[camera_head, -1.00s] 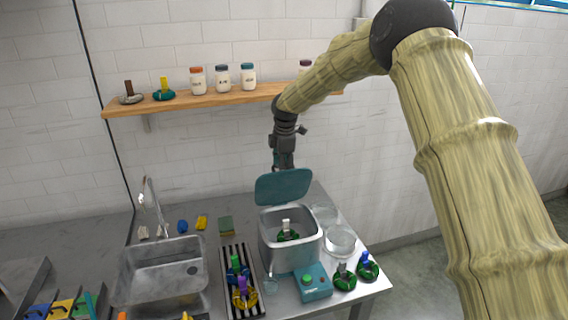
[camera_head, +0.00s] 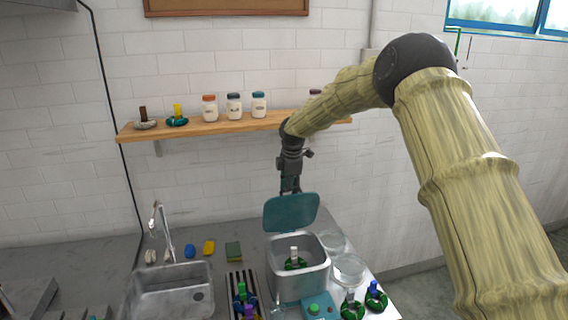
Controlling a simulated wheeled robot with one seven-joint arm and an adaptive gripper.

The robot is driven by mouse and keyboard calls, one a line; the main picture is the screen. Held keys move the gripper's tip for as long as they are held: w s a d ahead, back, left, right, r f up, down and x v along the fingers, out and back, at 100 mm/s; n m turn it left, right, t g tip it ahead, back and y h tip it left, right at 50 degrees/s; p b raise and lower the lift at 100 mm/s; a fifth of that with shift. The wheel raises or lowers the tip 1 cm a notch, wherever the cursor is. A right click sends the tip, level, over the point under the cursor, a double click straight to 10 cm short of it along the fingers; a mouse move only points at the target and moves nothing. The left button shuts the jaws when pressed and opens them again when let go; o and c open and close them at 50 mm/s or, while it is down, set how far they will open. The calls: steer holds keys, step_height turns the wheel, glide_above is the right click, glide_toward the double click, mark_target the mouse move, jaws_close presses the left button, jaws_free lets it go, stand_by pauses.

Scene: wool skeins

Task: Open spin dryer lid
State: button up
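The spin dryer (camera_head: 300,285) is a grey metal box on the counter with a teal control box (camera_head: 320,307) at its front. Its teal lid (camera_head: 291,212) stands raised at the back edge, tilted up, and the opening is uncovered. A green skein with a white tag (camera_head: 295,263) lies inside. My gripper (camera_head: 290,187) hangs just behind the raised lid's upper edge. Its fingertips are partly hidden by the lid, so I cannot tell whether it touches the lid or how wide the fingers are.
Clear glass bowls (camera_head: 348,268) and green skeins (camera_head: 352,305) stand right of the dryer. A rack with skeins (camera_head: 236,281) and a sink (camera_head: 172,293) lie left. A wooden shelf (camera_head: 222,125) with jars runs along the wall behind my gripper.

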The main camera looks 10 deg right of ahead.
steer(key=w+r+p, duration=0.4)
steer(key=w+r, duration=0.1)
steer(key=w, duration=0.3)
steer(key=shift+w+a+r+p, duration=0.25)
steer(key=shift+w+r+p, duration=0.1)
stand_by(0.9)
stand_by(0.4)
step_height(320, 180, up, 12)
steer(key=s, duration=0.2)
steer(key=shift+s, duration=0.15)
stand_by(0.3)
steer(key=shift+d+f, duration=0.1)
steer(key=shift+f, duration=0.05)
